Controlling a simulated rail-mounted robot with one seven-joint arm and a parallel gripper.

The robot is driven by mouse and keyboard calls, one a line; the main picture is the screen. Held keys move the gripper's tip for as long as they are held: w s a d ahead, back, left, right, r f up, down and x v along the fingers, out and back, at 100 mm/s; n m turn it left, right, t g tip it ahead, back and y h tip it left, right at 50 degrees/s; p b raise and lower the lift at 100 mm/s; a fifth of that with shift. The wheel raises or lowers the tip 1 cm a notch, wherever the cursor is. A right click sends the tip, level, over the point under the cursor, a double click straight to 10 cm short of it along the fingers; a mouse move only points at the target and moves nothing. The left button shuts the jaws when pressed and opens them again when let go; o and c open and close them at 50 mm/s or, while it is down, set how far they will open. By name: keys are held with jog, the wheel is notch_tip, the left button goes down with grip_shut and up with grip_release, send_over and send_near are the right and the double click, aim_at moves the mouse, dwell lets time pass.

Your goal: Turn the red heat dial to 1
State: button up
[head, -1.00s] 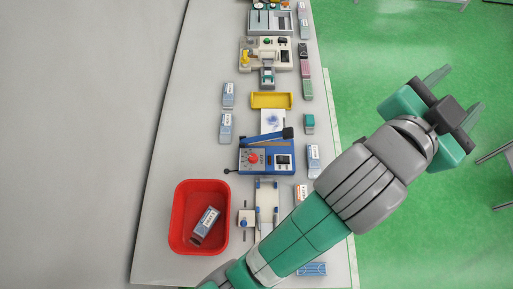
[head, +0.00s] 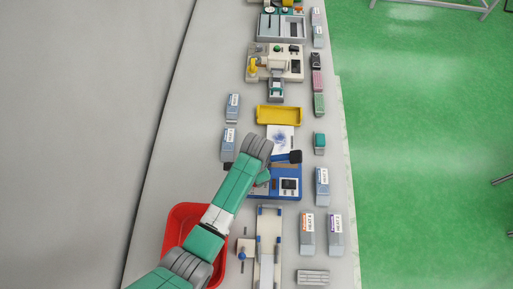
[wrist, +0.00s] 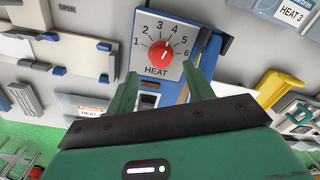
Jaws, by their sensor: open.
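The red heat dial (wrist: 162,54) is on a pale plate marked 1 to 6 above the word HEAT, in the wrist view. Its pointer looks turned up towards 3 or 4; the exact mark is hard to tell. My gripper (wrist: 161,72) is open, its two green fingers pointing at the plate, one below left and one below right of the dial, with nothing between them. Contact with the dial is not visible. In the head view, the blue machine (head: 290,184) is partly covered by my arm, which hides the dial and most of my gripper.
A blue lever with a dark end (head: 294,157) lies across the machine's far side. A yellow tray (head: 279,115) stands beyond it. The red bin (head: 183,215) is under my arm. Labelled packets, such as one at the right (head: 322,187), line both sides.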

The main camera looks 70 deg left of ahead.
notch_tip(320, 180, down, 5)
jog(key=shift+a+f, duration=0.1)
jog(key=shift+a, duration=0.05)
jog(key=c, duration=1)
